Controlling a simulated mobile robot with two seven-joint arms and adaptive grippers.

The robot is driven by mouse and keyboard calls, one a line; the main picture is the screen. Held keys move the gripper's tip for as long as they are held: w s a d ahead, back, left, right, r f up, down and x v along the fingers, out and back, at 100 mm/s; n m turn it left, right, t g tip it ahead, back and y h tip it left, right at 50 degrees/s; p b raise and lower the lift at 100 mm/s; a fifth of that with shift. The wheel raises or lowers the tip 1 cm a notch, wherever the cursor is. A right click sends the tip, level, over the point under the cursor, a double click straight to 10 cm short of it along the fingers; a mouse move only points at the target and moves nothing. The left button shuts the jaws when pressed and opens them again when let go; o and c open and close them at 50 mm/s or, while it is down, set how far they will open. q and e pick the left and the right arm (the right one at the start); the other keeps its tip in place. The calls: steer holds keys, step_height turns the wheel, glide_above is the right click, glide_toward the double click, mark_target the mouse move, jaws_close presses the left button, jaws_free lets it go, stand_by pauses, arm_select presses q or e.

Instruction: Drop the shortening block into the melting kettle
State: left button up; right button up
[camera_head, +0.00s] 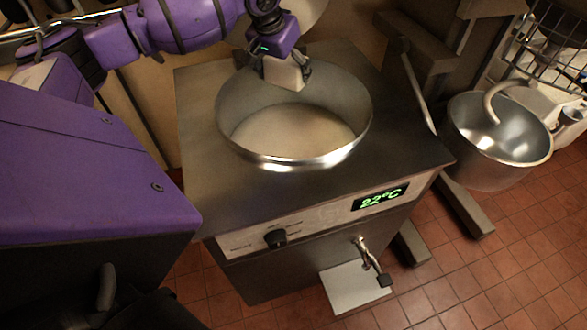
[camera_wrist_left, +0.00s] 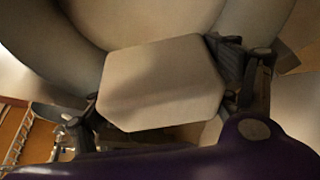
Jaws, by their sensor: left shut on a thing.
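The shortening block (camera_head: 284,75) is pale and off-white, with flat faces. My left gripper (camera_head: 287,66) is shut on it and holds it over the far rim side of the melting kettle's opening. In the left wrist view the block (camera_wrist_left: 160,82) sits between the two dark fingers of the gripper (camera_wrist_left: 170,100). The melting kettle (camera_head: 300,163) is a round steel pot set in a steel cabinet, with pale material in its bottom. The kettle's inside wall also shows behind the block in the left wrist view (camera_wrist_left: 50,40). My right gripper is not in view.
The cabinet front has a black knob (camera_head: 275,238), a green display (camera_head: 380,197) reading 22°C and a drain tap (camera_head: 372,262) over a pale plate (camera_head: 355,287). A steel mixer bowl (camera_head: 500,140) with a hook stands at right. Tiled floor is clear at lower right.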

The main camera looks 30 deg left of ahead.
arm_select(q)
step_height(320, 180, down, 5)
steer(key=b, duration=0.2)
steer(key=shift+f+b, duration=0.15)
steer(key=shift+b, duration=0.15)
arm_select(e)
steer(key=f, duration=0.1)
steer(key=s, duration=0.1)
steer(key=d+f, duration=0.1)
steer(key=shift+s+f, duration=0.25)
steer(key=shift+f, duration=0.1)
arm_select(q)
steer(key=o, duration=1.5)
steer(key=shift+c, duration=0.2)
steer(key=shift+o, duration=0.5)
steer(key=shift+s+f, duration=0.1)
